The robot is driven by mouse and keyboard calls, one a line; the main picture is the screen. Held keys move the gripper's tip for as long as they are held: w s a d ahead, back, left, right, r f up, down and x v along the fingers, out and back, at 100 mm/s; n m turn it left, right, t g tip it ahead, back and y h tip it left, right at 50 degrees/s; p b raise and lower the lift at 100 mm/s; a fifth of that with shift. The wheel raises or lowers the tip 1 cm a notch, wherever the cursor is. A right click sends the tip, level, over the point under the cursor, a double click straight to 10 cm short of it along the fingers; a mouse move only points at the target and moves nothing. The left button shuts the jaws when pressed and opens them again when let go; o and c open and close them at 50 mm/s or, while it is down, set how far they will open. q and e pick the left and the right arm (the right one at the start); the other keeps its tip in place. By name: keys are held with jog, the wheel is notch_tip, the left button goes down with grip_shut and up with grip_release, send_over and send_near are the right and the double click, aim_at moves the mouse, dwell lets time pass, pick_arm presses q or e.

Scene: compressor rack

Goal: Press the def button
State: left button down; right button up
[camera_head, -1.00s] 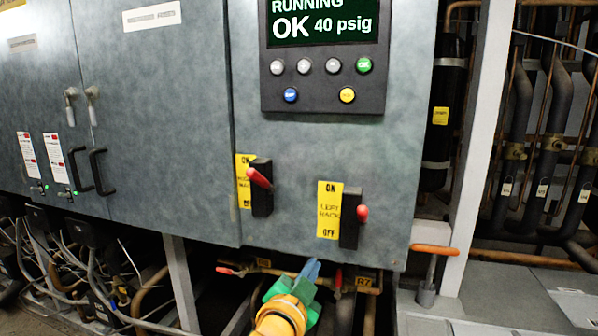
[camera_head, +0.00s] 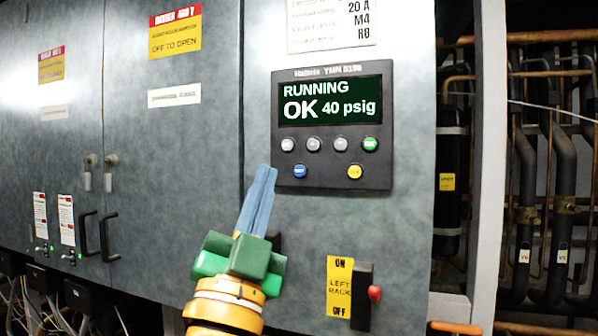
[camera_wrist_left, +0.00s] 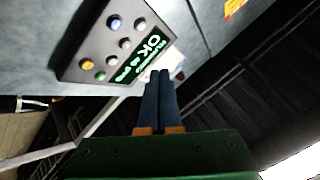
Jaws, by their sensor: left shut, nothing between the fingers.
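The control panel (camera_head: 333,130) is a dark box on the grey cabinet. Its screen (camera_head: 330,102) reads "RUNNING OK 40 psig". Below the screen are three grey buttons (camera_head: 312,144) and a green button (camera_head: 370,144), with a blue button (camera_head: 300,171) and a yellow button (camera_head: 354,172) underneath. The button labels are too small to read surely. My left gripper (camera_head: 265,170) is shut and empty, its blue fingers pointing up, left of the blue button in the head view. Contact with the panel cannot be told.
Below the panel is the "LEFT RACK" switch (camera_head: 362,296) with a red knob; another switch is mostly hidden behind my left gripper. Black door handles (camera_head: 108,236) stick out at the left. Pipes (camera_head: 545,200) run at the right.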

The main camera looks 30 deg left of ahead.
aim_at(300, 171)
pick_arm(q)
jog(key=shift+w, duration=0.1)
jog(key=shift+w+a+b, duration=0.1)
jog(key=shift+w+a, duration=0.2)
jog(key=shift+w, duration=1.1)
jog(key=shift+w+a+b, duration=0.1)
jog(key=shift+w+a, duration=0.25)
jog(key=shift+w, duration=1.1)
jog(key=shift+w+a+b, duration=0.1)
jog(key=shift+w+a, duration=0.2)
jog(key=shift+w, duration=1.1)
jog(key=shift+w+a, duration=0.15)
jog(key=shift+w, duration=0.25)
jog(key=shift+w, duration=0.35)
jog(key=shift+s, duration=0.1)
jog(key=shift+s+f, duration=0.15)
jog(key=shift+s, duration=0.4)
